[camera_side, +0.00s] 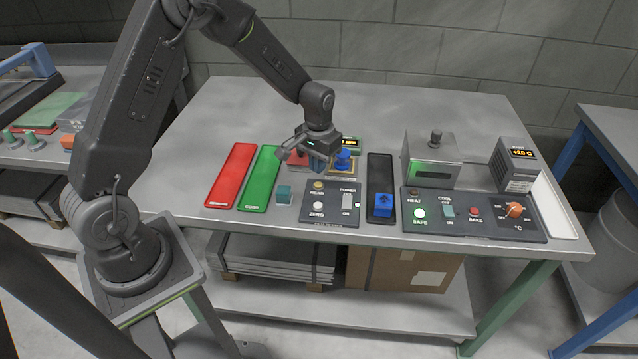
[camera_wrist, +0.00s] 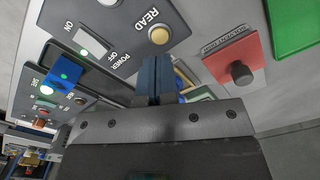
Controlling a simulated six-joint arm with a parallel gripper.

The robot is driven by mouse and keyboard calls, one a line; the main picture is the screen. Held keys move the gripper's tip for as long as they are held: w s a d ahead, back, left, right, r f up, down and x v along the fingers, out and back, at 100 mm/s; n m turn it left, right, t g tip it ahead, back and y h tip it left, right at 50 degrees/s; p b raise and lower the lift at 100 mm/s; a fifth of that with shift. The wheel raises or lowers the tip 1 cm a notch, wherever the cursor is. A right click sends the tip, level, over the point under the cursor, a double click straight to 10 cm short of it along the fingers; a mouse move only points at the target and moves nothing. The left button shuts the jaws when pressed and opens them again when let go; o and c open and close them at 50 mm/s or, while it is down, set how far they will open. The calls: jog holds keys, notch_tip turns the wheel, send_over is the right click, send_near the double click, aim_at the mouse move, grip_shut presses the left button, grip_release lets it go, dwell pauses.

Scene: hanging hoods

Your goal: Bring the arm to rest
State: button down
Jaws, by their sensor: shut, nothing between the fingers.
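My gripper (camera_side: 318,165) hangs over the middle of the grey table (camera_side: 420,110), fingers pointing down. Its blue fingers are shut and empty, just behind the measuring panel (camera_side: 329,205). In the wrist view the shut fingers (camera_wrist: 155,77) stand beside the panel's READ button (camera_wrist: 160,36). A red hood (camera_side: 298,157) with a dark knob is close to the gripper's left in the side view; it shows in the wrist view too (camera_wrist: 237,68). A blue-topped piece (camera_side: 343,157) is close on its right, partly hidden. I cannot tell whether the fingers touch anything.
A red mat (camera_side: 231,175), a green mat (camera_side: 259,178) and a teal block (camera_side: 284,193) lie left. A black mat (camera_side: 380,170) holds a blue arrow block (camera_side: 384,206). Right are a control panel (camera_side: 470,214), a knobbed metal box (camera_side: 432,150) and a display unit (camera_side: 514,165).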

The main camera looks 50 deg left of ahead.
jog(key=shift+r, duration=1)
jog(key=c, duration=1.9)
grip_release()
jog(key=o, duration=1.9)
jog(key=shift+s+d+r, duration=0.1)
jog(key=shift+r, duration=0.25)
jog(key=s+d+r+m+t, duration=0.1)
jog(key=s+d+r, duration=0.2)
jog(key=s+r, duration=0.35)
jog(key=s+d+r+m+t, duration=0.1)
jog(key=s+d+r+t, duration=0.15)
jog(key=r, duration=0.65)
jog(key=s+d+r+t, duration=0.1)
jog(key=s+r, duration=0.1)
jog(key=s, duration=0.5)
jog(key=s+d+r+m+t, duration=0.1)
jog(key=s+d+r, duration=0.1)
jog(key=s, duration=0.5)
jog(key=shift+r, duration=0.55)
